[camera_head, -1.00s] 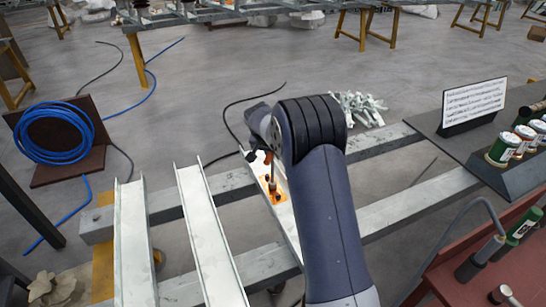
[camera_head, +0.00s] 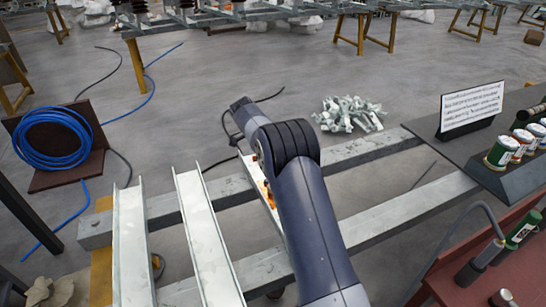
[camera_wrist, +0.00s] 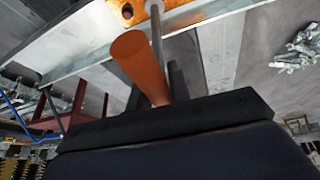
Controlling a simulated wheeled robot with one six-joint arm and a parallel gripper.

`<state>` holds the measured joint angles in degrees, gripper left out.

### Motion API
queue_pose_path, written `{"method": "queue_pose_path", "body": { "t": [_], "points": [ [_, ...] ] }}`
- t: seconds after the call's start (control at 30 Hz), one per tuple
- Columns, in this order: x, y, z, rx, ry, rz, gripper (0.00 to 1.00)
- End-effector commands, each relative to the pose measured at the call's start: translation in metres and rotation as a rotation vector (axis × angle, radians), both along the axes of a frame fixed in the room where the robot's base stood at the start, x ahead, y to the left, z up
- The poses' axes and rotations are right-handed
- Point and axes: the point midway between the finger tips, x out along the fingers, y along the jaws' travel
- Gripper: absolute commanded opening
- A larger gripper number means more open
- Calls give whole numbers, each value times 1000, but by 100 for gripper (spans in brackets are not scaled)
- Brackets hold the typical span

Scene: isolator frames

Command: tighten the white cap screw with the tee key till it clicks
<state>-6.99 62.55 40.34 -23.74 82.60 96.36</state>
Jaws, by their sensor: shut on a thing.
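My gripper (camera_wrist: 158,88) is shut on the orange handle of the tee key (camera_wrist: 139,58) in the wrist view. The key's thin grey shaft (camera_wrist: 157,32) runs up to an orange plate (camera_wrist: 138,10) on a pale metal channel. One dark-centred fastener (camera_wrist: 127,11) shows on the plate beside the shaft. I cannot make out the white cap screw, nor whether the key's tip is seated in it. In the head view my arm covers the gripper and most of the plate; only a sliver of orange (camera_head: 266,190) shows.
Two pale channels (camera_head: 209,240) lie left of my arm across grey rails (camera_head: 390,146). A heap of metal fittings (camera_head: 348,113) lies on the floor behind. Jars (camera_head: 502,152) and a sign (camera_head: 471,106) stand on a dark bench at right. A blue hose coil (camera_head: 52,139) is at left.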

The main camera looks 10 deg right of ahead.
Motion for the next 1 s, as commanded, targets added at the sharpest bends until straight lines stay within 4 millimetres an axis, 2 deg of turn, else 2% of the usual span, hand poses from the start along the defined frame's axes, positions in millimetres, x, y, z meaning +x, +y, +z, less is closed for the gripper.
{"method": "queue_pose_path", "body": {
  "t": [0.37, 0.7, 1.0],
  "points": [
    [0, 0, 2, 1, -1, -6, 0],
    [0, 0, 23, 1, -1, -6, 0],
    [0, 0, 21, 1, -1, 15, 0]
  ]
}}
